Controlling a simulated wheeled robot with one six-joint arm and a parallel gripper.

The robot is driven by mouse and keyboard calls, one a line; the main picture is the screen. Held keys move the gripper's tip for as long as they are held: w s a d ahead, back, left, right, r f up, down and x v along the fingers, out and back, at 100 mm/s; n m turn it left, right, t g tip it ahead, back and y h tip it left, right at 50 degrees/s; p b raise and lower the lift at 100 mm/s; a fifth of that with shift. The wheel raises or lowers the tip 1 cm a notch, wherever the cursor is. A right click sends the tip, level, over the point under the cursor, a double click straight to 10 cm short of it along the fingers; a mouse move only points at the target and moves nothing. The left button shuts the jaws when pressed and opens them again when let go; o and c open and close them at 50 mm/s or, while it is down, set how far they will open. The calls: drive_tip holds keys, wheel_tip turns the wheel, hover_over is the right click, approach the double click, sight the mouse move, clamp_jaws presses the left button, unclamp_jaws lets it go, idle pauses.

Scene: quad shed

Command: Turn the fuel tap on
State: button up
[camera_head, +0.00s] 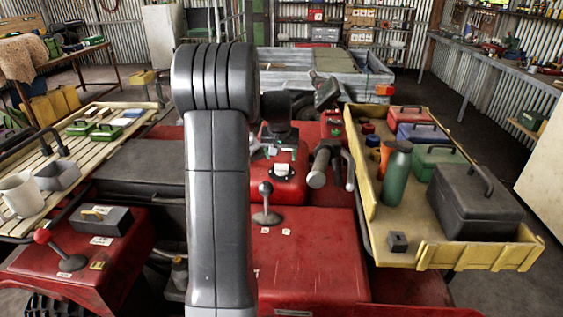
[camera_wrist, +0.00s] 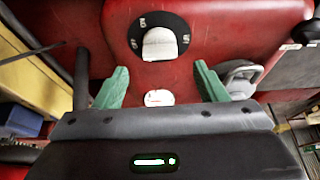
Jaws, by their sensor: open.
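The fuel tap looks to be the pale knob (camera_wrist: 159,44) on a round black dial with white letter marks, set on a red panel in the wrist view.
A ball-topped lever (camera_head: 266,202) stands near the tap. The handlebar grip (camera_head: 318,176) is to its right. A grey metal part (camera_wrist: 238,76) lies close beside the right finger. A yellow rack (camera_head: 455,254) with boxes and a green bottle (camera_head: 396,173) flanks the right side.

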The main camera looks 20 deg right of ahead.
sight(281, 164)
drive_tip(key=shift+x, duration=2.7)
drive_tip(key=c, duration=1)
drive_tip(key=shift+m, duration=0.3)
drive_tip(key=shift+w+a+f+m+h+b, duration=0.1)
drive_tip(key=shift+m+h+b, duration=0.3)
drive_tip(key=shift+m+b, duration=0.5)
drive_tip(key=m+g+h+b, duration=0.1)
drive_tip(key=m+b, duration=0.1)
drive_tip(key=m, duration=0.1)
drive_tip(key=shift+w+m, duration=0.1)
drive_tip(key=shift+m, duration=0.2)
drive_tip(key=m+g, duration=0.1)
drive_tip(key=m, duration=0.2)
drive_tip(key=m+g+b, duration=0.1)
drive_tip(key=m, duration=0.1)
drive_tip(key=shift+w+a+m+g+h, duration=0.1)
drive_tip(key=shift+w+m+g+h, duration=0.05)
drive_tip(key=shift+m+g+h, duration=0.2)
drive_tip(key=shift+m, duration=0.25)
